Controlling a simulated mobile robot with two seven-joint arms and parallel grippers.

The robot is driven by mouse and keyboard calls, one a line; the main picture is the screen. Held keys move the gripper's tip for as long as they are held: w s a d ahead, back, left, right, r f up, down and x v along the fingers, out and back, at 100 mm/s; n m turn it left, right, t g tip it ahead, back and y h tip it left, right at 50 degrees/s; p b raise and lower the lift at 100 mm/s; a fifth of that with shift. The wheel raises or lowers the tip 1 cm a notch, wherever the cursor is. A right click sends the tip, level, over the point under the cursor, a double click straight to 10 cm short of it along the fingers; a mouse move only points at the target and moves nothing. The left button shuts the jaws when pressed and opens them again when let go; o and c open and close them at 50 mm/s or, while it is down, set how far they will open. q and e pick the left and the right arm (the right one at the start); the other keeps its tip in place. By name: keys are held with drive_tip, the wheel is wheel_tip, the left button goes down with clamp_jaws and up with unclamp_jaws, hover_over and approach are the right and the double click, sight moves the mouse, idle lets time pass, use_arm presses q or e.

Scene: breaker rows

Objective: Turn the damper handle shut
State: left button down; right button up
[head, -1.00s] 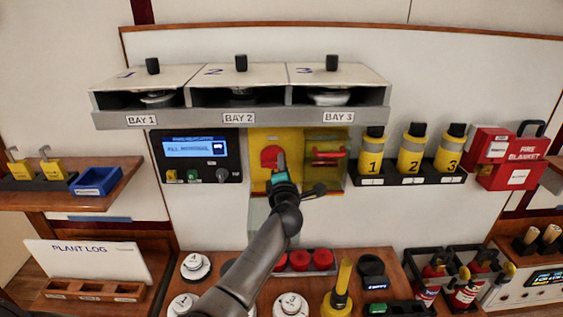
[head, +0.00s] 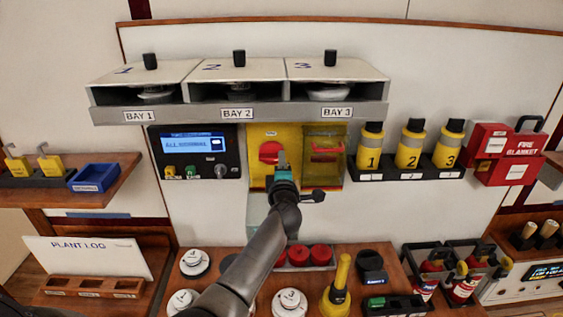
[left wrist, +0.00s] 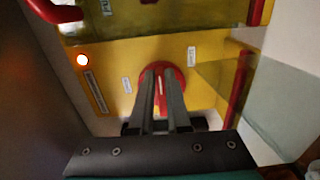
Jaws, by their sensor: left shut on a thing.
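A red round handle (head: 270,152) sits on a yellow panel (head: 257,180) under the bay 2 and bay 3 shelf. I take it for the damper handle, as its label is too small to read. My left gripper (head: 281,165) reaches up to it from below and partly covers it. In the left wrist view, the fingers of my left gripper (left wrist: 161,88) are shut on the red handle (left wrist: 150,74), with a white mark between them. My right gripper is not in view.
Right beside the handle is a clear yellowish cover (head: 325,172) with a red bar (head: 327,150). A dark panel with a blue screen (head: 193,144) is to the left. A rack of yellow canisters (head: 410,150) is to the right. Bay boxes overhang above.

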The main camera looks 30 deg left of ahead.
use_arm(q)
drive_tip(key=c, duration=0.9)
unclamp_jaws()
drive_tip(key=shift+s+d, duration=0.1)
drive_tip(key=shift+v, duration=7.55)
